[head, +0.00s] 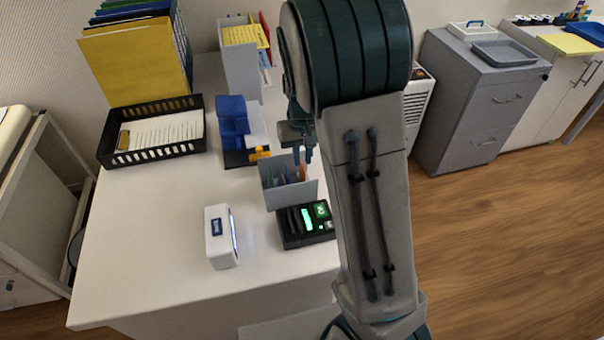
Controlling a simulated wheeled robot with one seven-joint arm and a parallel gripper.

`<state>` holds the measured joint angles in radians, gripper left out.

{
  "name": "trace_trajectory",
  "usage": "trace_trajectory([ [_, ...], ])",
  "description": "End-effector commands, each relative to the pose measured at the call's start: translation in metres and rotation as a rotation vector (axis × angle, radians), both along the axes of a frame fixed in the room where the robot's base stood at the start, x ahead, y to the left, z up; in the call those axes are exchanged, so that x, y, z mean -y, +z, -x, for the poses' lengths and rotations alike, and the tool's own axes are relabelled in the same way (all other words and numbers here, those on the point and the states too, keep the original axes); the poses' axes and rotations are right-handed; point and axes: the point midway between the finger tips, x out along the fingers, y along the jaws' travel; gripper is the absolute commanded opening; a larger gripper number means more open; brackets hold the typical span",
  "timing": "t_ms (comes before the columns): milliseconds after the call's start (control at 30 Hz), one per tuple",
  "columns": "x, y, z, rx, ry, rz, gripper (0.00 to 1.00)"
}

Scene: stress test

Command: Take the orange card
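A small grey card holder (290,196) stands on the white desk, left of my arm. Several thin cards stand upright in it. The orange card (303,172) is at its right end, and only its upper part shows above the front wall. My gripper (303,158) points down just above the right part of the holder. Its two fingers show a small gap between them and look open. They are close to the top of the orange card, but I cannot tell whether they touch it or stand around it.
A black device with green lit displays (306,224) sits right in front of the holder. A white box-shaped device (220,236) stands front left. A blue item (233,122), a black tray with papers (116,151) and files (140,62) are behind. The desk's front left is clear.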

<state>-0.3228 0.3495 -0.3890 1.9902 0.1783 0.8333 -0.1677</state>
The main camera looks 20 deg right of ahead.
Motion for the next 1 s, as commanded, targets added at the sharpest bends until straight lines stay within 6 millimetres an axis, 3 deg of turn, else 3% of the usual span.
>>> trace_trajectory([
  [33, 0.000, -0.014, 0.000, -0.001, 0.000, 0.000, 0.16],
  [267, 0.001, -0.033, 0.000, -0.001, -0.003, 0.001, 0.16],
  [567, 0.000, -0.033, 0.000, -0.001, -0.003, 0.001, 0.16],
  [700, 0.000, -0.033, 0.000, -0.001, -0.003, 0.001, 0.00],
  [1000, 0.000, -0.030, 0.000, 0.000, -0.003, 0.001, 0.00],
])
